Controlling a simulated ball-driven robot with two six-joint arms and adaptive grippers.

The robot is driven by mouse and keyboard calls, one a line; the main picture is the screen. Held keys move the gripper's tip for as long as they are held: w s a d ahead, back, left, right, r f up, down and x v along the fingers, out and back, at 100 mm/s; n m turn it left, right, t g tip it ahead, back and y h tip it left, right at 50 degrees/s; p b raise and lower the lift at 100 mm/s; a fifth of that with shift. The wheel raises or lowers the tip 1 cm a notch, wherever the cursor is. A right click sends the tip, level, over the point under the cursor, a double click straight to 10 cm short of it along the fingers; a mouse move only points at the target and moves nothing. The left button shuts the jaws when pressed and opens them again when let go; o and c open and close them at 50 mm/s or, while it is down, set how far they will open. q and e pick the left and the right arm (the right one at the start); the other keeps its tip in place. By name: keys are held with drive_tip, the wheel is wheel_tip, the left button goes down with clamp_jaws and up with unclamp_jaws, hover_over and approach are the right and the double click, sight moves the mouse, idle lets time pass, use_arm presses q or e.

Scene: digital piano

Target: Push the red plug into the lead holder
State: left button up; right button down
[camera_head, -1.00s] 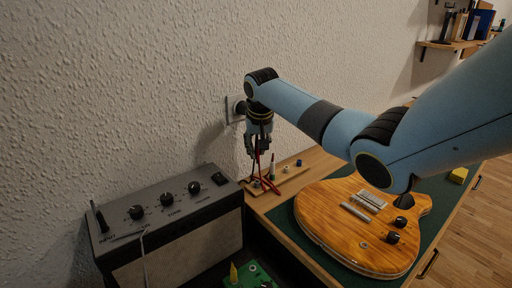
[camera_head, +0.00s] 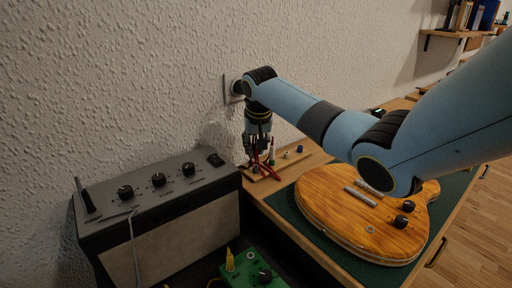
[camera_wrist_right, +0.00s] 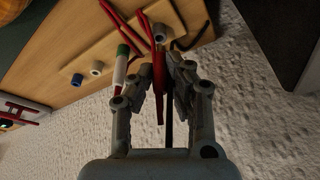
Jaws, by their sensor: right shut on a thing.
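My right gripper (camera_head: 257,151) points down over the left end of the lead holder (camera_head: 294,158), a pale wooden strip at the wall end of the bench. In the wrist view the gripper (camera_wrist_right: 160,78) is shut on the red plug (camera_wrist_right: 158,66), a slim red piece between the fingertips. Red leads hang by the holder (camera_wrist_right: 98,52) and partly hide its left end. I cannot tell whether the plug's tip touches the holder. A white and green pen-like piece (camera_wrist_right: 121,66) stands close beside the fingers. My left gripper is not in view.
Blue and grey sockets or caps (camera_wrist_right: 97,68) sit along the holder. A black amplifier (camera_head: 160,205) stands to the left. A wooden guitar body (camera_head: 340,210) lies on a green mat at right. A green box (camera_head: 252,268) is at the front. The textured wall is close behind the gripper.

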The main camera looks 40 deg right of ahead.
drive_tip(key=shift+f+b, duration=0.35)
drive_tip(key=shift+f, duration=1.1)
idle(0.5)
drive_tip(key=c, duration=1.2)
unclamp_jaws()
drive_tip(key=p+v, duration=0.5)
drive_tip(key=p, duration=0.2)
drive_tip(key=shift+r, duration=0.1)
